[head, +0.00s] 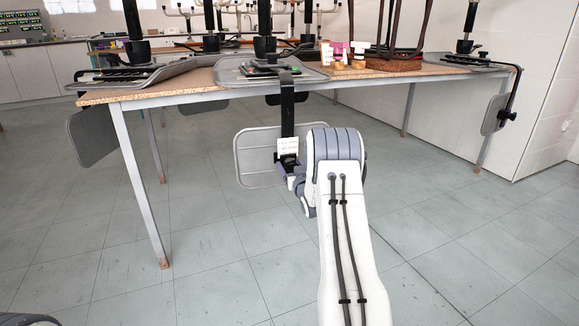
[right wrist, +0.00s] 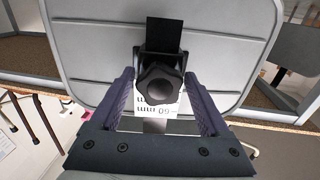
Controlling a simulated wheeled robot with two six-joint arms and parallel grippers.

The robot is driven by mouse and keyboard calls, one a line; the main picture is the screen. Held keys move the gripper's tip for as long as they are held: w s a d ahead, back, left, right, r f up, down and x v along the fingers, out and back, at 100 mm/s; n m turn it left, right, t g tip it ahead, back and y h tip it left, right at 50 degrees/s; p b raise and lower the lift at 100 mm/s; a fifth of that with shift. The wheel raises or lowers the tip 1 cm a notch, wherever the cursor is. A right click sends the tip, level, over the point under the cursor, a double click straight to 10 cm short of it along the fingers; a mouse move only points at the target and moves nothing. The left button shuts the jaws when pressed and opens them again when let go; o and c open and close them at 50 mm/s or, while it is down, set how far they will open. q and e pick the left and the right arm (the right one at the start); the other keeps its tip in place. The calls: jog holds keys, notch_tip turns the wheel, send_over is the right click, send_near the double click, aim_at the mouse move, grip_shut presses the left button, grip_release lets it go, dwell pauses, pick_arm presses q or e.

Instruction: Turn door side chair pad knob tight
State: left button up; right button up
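A grey chair pad (head: 252,158) hangs below the table's front edge on a black upright bar (head: 287,112). In the right wrist view the pad (right wrist: 85,60) fills the upper part, with a black lobed knob (right wrist: 160,84) on the black bracket at its middle. My right gripper (right wrist: 160,76) has its two purple fingers on either side of the knob. They look open, with a narrow gap to the knob on each side. In the head view my right gripper (head: 289,177) is at the pad's lower middle, partly hidden by my arm. My left gripper is not in view.
A white label (head: 288,147) sits by the knob. Upturned chairs stand on the wooden table (head: 190,91). Other pads hang at its left (head: 93,138) and right (head: 493,114) ends. A metal table leg (head: 141,190) stands left. The tiled floor in front is clear.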

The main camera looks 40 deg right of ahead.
aim_at(291, 167)
grip_shut()
jog(key=shift+r+m+p, duration=0.15)
jog(key=shift+m+p, duration=0.5)
jog(key=shift+m, duration=0.45)
jog(key=m+p, duration=0.1)
jog(key=m, duration=0.2)
jog(key=shift+c, duration=0.9)
grip_release()
jog(key=m+p, duration=0.1)
jog(key=m, duration=0.1)
jog(key=shift+m, duration=0.3)
jog(key=o, duration=1.6)
jog(key=shift+a+f, duration=0.2)
jog(key=shift+f, duration=0.05)
jog(key=shift+s+a, duration=0.35)
jog(key=shift+s+a+r+p, duration=0.1)
jog(key=shift+s+p, duration=0.2)
jog(key=shift+s, duration=0.8)
jog(key=shift+v, duration=1.4)
